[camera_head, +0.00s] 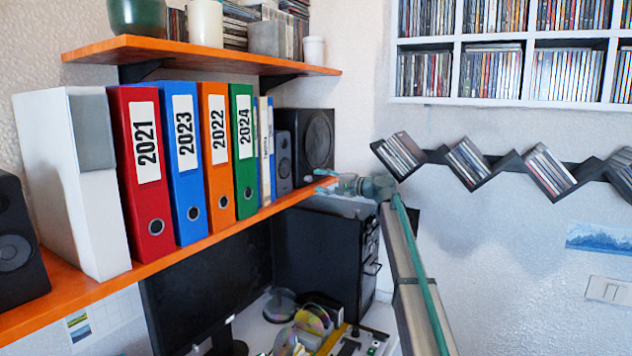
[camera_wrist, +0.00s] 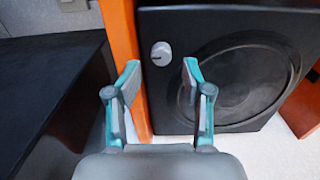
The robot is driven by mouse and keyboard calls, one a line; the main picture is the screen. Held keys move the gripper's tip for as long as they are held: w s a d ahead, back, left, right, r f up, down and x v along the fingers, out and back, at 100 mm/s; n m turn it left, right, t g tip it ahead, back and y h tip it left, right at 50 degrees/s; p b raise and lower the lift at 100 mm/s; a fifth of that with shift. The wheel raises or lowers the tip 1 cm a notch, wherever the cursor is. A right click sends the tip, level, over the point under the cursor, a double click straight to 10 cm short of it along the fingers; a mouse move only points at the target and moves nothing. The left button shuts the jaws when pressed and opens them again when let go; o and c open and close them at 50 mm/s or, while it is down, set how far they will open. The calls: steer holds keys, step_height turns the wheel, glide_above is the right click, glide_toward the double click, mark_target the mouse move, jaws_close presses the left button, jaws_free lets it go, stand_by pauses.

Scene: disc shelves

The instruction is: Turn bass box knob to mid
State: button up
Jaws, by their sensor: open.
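The bass box (camera_head: 305,138) is a black speaker cabinet at the far end of the orange shelf. Its front, with a large round cone, fills much of the wrist view (camera_wrist: 285,22). The knob (camera_wrist: 161,53) is a small light grey round knob on that front, near the shelf side; a small mark seems to show on it, but its setting is hard to read. My gripper (camera_wrist: 161,72) is open and empty, its two teal-tipped fingers pointing at the box on either side of the knob's line. They appear apart from the knob. In the head view my gripper (camera_head: 325,180) is beside the shelf's far end.
The orange shelf (camera_head: 215,232) runs close beside my gripper. It holds coloured binders (camera_head: 150,205) and a small grey speaker (camera_head: 284,160). A black computer tower (camera_head: 320,255) stands below, with a monitor (camera_head: 210,295) beside it. A zigzag disc rack (camera_head: 487,165) hangs right.

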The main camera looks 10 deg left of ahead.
steer(key=shift+r+v, duration=0.15)
steer(key=shift+v, duration=1.2)
steer(key=shift+r+v, duration=0.1)
steer(key=shift+v, duration=1.25)
